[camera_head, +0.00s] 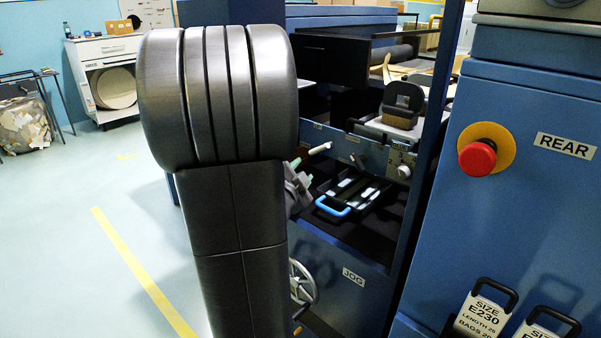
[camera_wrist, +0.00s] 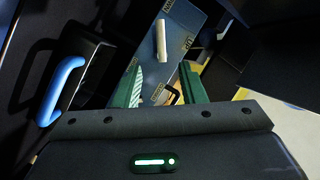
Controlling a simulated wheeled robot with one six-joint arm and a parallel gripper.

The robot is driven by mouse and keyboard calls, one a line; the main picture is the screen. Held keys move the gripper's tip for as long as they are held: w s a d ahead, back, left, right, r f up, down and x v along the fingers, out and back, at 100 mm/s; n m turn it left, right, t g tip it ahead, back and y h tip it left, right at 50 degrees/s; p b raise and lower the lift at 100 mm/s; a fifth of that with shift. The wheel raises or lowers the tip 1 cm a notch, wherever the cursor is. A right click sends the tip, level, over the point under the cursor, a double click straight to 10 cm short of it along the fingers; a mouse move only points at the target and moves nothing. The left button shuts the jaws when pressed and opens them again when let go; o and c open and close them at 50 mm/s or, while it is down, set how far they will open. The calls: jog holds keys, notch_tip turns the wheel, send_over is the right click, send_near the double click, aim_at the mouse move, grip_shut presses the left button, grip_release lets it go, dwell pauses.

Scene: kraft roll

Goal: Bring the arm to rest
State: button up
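My arm's dark links fill the middle of the head view and hide part of the machine behind. My gripper (camera_head: 299,180) shows just right of the arm, partly hidden, in front of the blue machine's open bay. In the wrist view my gripper (camera_wrist: 160,68) has two green fingers standing apart, with nothing held between them. A pale lever (camera_wrist: 162,41) on a blue panel lies beyond the fingertips. The lever (camera_head: 320,148) also shows in the head view, just above the gripper.
A black tray with a blue handle (camera_head: 333,207) sits in the bay close to the gripper; the handle (camera_wrist: 60,91) is left in the wrist view. A handwheel (camera_head: 302,284) is below. A blue cabinet with a red button (camera_head: 477,158) stands right. Floor at left is clear.

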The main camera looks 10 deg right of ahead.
aim_at(317, 151)
jog(key=b+x, duration=0.1)
jog(key=x, duration=1.3)
jog(key=shift+b, duration=0.35)
jog(key=shift+a, duration=0.1)
jog(key=shift+r+b, duration=0.1)
jog(key=shift+b, duration=0.2)
jog(key=shift+s+r+p, duration=0.1)
jog(key=shift+r+p, duration=0.05)
jog(key=shift+p, duration=0.4)
